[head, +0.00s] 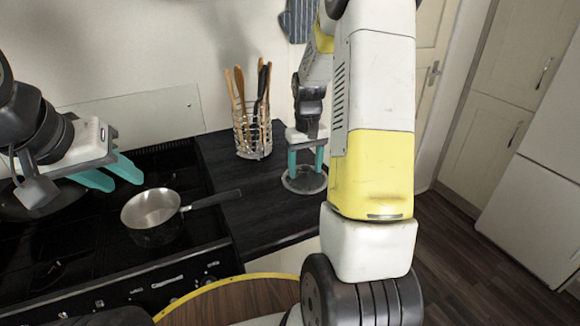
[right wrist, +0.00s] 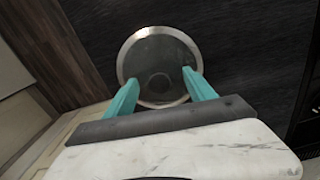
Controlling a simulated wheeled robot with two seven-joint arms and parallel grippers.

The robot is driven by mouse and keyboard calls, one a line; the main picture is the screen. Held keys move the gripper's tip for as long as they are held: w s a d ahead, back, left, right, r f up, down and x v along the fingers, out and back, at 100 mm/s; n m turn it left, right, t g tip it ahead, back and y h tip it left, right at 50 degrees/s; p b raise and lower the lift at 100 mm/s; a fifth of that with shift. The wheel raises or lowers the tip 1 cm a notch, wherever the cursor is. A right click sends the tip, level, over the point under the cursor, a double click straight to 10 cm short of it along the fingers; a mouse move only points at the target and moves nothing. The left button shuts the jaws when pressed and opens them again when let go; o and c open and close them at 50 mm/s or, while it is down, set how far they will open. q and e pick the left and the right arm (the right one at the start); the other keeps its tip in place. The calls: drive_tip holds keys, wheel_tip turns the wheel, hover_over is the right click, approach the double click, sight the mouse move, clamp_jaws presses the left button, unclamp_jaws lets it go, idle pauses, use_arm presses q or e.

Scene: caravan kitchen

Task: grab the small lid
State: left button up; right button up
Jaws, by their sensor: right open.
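The small lid (head: 304,181) is a round disc with a pale metal rim, lying on the dark counter. In the right wrist view the lid (right wrist: 160,50) shows a dark glassy middle with a darker round spot near its lower part. My right gripper (head: 306,170) is open and points down over the lid. In the right wrist view its teal fingers (right wrist: 158,80) overlap the lid's left and right sides; I cannot tell whether they touch it. My left gripper (head: 125,180) is open and empty above the stove, its fingers apart.
A saucepan (head: 152,213) stands on the black stove (head: 80,265), its handle reaching right over the counter (head: 262,215). A wire utensil holder (head: 254,138) stands on the counter left of the lid. A round wooden surface (head: 235,300) is in front. Dark floor (head: 480,255) is open at right.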

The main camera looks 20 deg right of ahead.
clamp_jaws()
drive_tip(key=shift+s, duration=0.1)
idle(0.4)
